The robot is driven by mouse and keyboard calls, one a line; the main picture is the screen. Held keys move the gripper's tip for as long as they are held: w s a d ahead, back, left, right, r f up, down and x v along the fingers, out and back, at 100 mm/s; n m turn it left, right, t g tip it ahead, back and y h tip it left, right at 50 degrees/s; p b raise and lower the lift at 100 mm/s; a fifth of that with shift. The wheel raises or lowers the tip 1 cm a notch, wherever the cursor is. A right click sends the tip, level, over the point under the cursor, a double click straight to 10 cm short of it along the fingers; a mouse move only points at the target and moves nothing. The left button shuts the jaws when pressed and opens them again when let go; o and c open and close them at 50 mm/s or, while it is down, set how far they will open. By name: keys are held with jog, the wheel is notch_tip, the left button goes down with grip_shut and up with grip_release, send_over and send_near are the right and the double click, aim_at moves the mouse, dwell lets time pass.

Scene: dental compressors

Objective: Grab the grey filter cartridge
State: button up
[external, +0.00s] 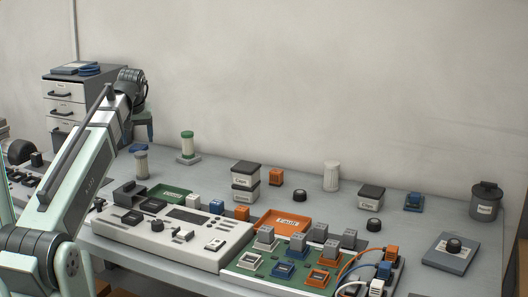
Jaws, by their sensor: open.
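The grey filter cartridge (141,165) is a small pale cylinder with a grey cap. It stands upright at the left of the bench, behind the white control panel. My gripper (143,140) points down above it and is open. A gap seems to separate the gripper from the cap, though the fingers are small and hard to make out. No part of the cartridge is visibly gripped.
A green-capped cartridge (187,147) stands on a base to the right. A green tray (171,193) is in front, with a white ribbed cylinder (331,176) farther right. Drawers (68,103) stand behind left.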

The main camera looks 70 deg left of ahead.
aim_at(142, 162)
jog(key=shift+x, duration=6.1)
jog(key=shift+w+d, duration=0.15)
jog(key=shift+d, duration=0.05)
jog(key=c, duration=1.1)
jog(key=shift+r, duration=0.15)
